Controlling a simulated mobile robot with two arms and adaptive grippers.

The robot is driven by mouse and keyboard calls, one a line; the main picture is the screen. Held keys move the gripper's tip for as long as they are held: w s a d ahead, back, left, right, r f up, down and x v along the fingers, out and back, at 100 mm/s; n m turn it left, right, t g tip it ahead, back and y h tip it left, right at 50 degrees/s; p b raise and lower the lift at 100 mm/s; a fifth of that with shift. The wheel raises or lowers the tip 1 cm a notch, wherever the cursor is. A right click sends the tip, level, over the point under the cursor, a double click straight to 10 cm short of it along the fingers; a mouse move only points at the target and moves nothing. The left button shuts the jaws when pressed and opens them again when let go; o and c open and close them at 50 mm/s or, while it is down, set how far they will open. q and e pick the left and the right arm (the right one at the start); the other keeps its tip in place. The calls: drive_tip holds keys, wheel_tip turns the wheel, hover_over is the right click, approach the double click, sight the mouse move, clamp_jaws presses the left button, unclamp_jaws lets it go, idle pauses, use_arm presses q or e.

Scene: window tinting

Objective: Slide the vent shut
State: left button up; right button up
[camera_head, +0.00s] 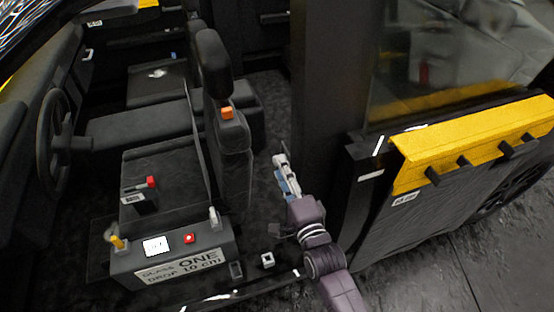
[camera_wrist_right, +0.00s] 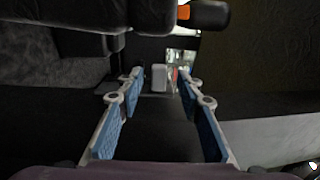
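My right gripper (camera_head: 282,160) reaches into the dark vehicle interior beside the door pillar, with its fingers pointing away from the head camera. In the right wrist view the gripper (camera_wrist_right: 161,76) is open, its two blue-padded fingers apart. A small light grey tab (camera_wrist_right: 159,78) shows between and beyond the fingertips; I cannot tell its distance or whether a finger touches it. Just right of the tab is a bright gap (camera_wrist_right: 181,50) with light coming through. The tab and gap may belong to the vent, but I cannot be sure. My left gripper is not in view.
A black seat (camera_head: 223,120) with an orange buckle (camera_head: 227,113) stands left of the gripper. The dark pillar (camera_head: 325,80) is close on its right. A control box (camera_head: 172,257) with a label is at lower left. A yellow sill panel (camera_head: 470,140) lies to the right.

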drive_tip(key=shift+x, duration=2.2)
drive_tip(key=shift+c, duration=0.3)
clamp_jaws()
drive_tip(key=shift+f, duration=0.1)
